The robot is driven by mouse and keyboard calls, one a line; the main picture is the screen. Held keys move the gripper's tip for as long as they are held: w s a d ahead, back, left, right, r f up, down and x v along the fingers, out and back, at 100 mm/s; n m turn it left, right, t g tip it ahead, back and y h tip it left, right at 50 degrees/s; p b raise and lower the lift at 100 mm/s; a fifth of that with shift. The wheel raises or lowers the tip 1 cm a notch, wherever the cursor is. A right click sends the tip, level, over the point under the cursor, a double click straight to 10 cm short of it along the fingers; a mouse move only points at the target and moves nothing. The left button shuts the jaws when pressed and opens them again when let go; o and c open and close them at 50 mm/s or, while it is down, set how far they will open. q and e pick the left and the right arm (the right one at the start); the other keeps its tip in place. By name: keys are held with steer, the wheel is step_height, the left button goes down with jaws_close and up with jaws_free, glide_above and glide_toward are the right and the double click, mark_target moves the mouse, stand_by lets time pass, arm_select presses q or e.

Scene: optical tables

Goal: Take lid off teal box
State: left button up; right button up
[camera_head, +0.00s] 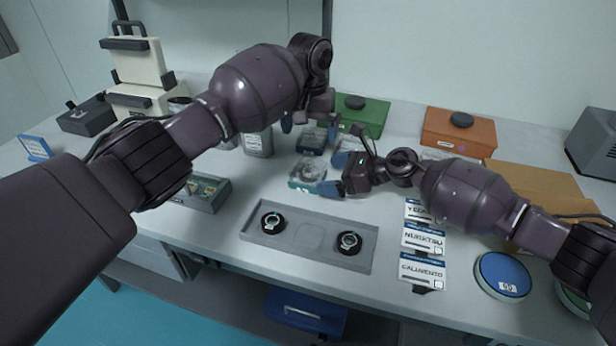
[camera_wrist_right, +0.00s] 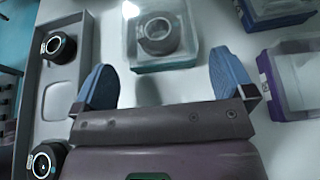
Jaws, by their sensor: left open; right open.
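The small teal box (camera_head: 306,176) sits on the table in the middle of the head view, with a clear top and a dark ring-shaped part inside. It also shows at the top of the right wrist view (camera_wrist_right: 162,64), where the clear lid appears to be on it. My right gripper (camera_head: 336,174) is open just right of the box. In its wrist view its blue fingers (camera_wrist_right: 166,82) are spread, with the box beyond them and nothing between them. My left gripper (camera_head: 310,125) is open above and behind the box, its fingertips partly hidden by its wrist.
A grey tray (camera_head: 311,236) with two black ring mounts lies in front. Clear-lidded boxes with blue (camera_wrist_right: 275,22) and purple (camera_wrist_right: 264,77) sides stand nearby. A green case (camera_head: 362,116) and an orange case (camera_head: 459,132) stand behind; label cards (camera_head: 422,240) lie right.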

mark_target(308, 173)
steer(key=shift+x, duration=1.4)
steer(key=c, duration=1.2)
steer(key=shift+o, duration=0.2)
